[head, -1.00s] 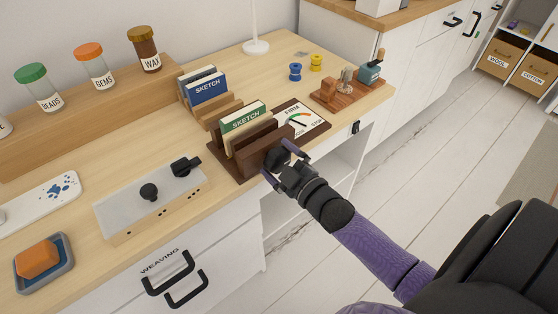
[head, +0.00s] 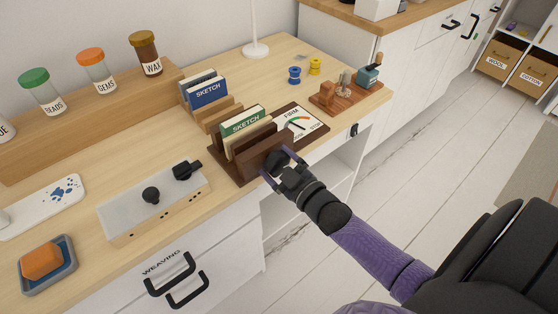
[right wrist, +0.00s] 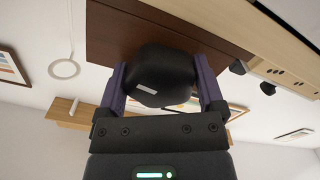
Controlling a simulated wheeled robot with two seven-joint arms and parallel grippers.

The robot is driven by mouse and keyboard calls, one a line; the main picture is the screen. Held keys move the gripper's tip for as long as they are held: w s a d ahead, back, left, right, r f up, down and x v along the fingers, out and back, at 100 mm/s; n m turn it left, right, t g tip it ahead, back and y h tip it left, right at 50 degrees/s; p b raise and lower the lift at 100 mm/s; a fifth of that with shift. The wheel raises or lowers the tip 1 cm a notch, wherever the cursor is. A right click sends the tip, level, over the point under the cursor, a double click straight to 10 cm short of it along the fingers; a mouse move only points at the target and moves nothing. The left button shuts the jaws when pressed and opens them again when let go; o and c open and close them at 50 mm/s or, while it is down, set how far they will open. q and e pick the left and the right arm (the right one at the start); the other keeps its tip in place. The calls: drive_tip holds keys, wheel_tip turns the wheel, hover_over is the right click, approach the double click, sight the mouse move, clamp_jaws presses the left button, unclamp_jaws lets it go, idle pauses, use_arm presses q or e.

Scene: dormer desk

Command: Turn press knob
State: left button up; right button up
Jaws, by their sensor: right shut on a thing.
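The press is a dark brown wooden block (head: 238,166) at the front edge of the desk, with a green-topped SKETCH book (head: 243,121) standing in it. Its black knob (head: 275,158) is on the front face. My right gripper (head: 278,161) is shut on the knob, one finger on each side. In the right wrist view the rounded knob (right wrist: 163,75) sits between the two purple fingers and carries a pale mark. A dial (head: 299,122) marked FIRM and STOP lies behind the press. My left gripper is not in view.
A grey panel with black knobs (head: 152,213) is left of the press. A second holder with a blue SKETCH book (head: 208,93) stands behind. Thread spools (head: 295,75) and a wooden board with small tools (head: 345,97) are to the right. Drawer handles (head: 170,272) stick out below.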

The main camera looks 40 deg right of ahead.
drive_tip(key=m+p, duration=0.1)
drive_tip(key=m, duration=0.4)
drive_tip(key=shift+p, duration=0.35)
drive_tip(key=shift+m, duration=0.8)
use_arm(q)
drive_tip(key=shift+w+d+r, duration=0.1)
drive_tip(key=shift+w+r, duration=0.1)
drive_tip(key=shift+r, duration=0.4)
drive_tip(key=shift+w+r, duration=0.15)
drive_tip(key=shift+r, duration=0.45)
use_arm(e)
drive_tip(key=shift+m, duration=0.5)
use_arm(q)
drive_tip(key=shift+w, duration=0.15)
use_arm(e)
drive_tip(key=o, duration=1)
use_arm(q)
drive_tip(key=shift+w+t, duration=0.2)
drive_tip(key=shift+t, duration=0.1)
drive_tip(key=shift+p, duration=0.3)
use_arm(e)
drive_tip(key=shift+s, duration=0.1)
